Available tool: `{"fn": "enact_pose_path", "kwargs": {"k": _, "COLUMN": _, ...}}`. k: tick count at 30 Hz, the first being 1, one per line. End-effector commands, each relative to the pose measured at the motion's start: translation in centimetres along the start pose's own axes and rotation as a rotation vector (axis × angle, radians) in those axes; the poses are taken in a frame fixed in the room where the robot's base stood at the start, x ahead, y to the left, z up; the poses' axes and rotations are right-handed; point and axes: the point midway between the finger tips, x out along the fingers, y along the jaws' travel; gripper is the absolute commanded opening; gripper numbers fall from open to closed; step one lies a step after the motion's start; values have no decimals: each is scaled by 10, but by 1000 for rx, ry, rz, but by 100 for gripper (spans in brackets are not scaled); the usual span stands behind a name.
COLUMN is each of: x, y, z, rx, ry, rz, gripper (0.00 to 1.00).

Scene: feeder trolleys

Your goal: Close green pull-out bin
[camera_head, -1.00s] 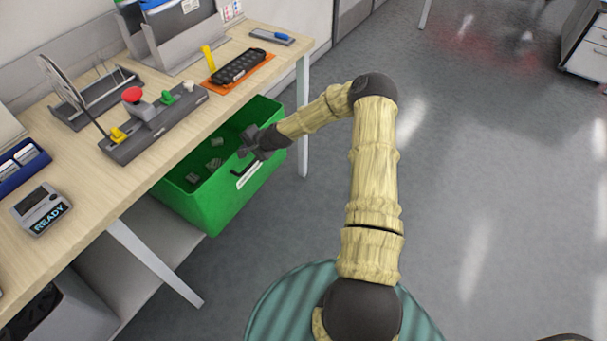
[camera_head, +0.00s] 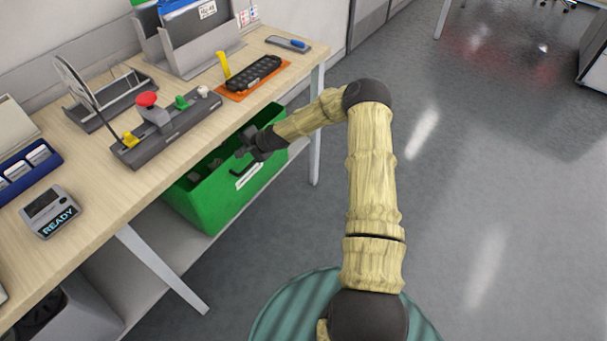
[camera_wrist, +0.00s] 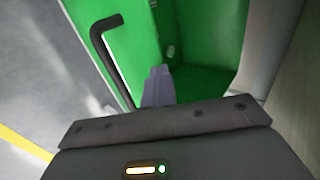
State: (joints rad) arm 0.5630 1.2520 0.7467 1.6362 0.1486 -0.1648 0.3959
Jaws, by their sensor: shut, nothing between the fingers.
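The green pull-out bin (camera_head: 213,203) sits under the wooden workbench, partly pulled out past the bench's front edge. Its front has a dark handle and a white label (camera_head: 249,175). Grey pieces lie inside the bin, mostly in shadow. My gripper (camera_head: 247,153) is at the bin's front wall, at the top rim near the handle. In the wrist view the shut fingers (camera_wrist: 158,88) lie over the bin's interior beside the front wall, with the black bar handle (camera_wrist: 112,60) to their left. Whether the fingers touch the wall is hard to tell.
The workbench top (camera_head: 105,195) overhangs the bin. It carries a button panel (camera_head: 165,130), a READY display (camera_head: 51,211) and an orange tray with a black strip (camera_head: 252,77). A bench leg (camera_head: 316,125) stands right of the bin. The floor to the right is clear.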

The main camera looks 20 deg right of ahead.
Motion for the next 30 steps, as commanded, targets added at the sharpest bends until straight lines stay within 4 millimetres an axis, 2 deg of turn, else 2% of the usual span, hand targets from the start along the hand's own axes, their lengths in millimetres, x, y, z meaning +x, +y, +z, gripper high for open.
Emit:
{"fn": "enact_pose_path", "kwargs": {"k": 8, "x": -21, "y": 19, "z": 2, "rx": -6, "ry": -10, "rz": 2, "gripper": 0}}
{"fn": "enact_pose_path", "kwargs": {"k": 15, "x": -71, "y": 17, "z": 2, "rx": -9, "ry": -10, "rz": 2, "gripper": 0}}
{"fn": "enact_pose_path", "kwargs": {"k": 21, "x": -106, "y": 17, "z": 2, "rx": -9, "ry": -10, "rz": 2, "gripper": 0}}
{"fn": "enact_pose_path", "kwargs": {"k": 25, "x": -117, "y": 17, "z": 2, "rx": -9, "ry": -11, "rz": 2, "gripper": 0}}
{"fn": "enact_pose_path", "kwargs": {"k": 30, "x": -119, "y": 18, "z": 2, "rx": -9, "ry": -12, "rz": 3, "gripper": 0}}
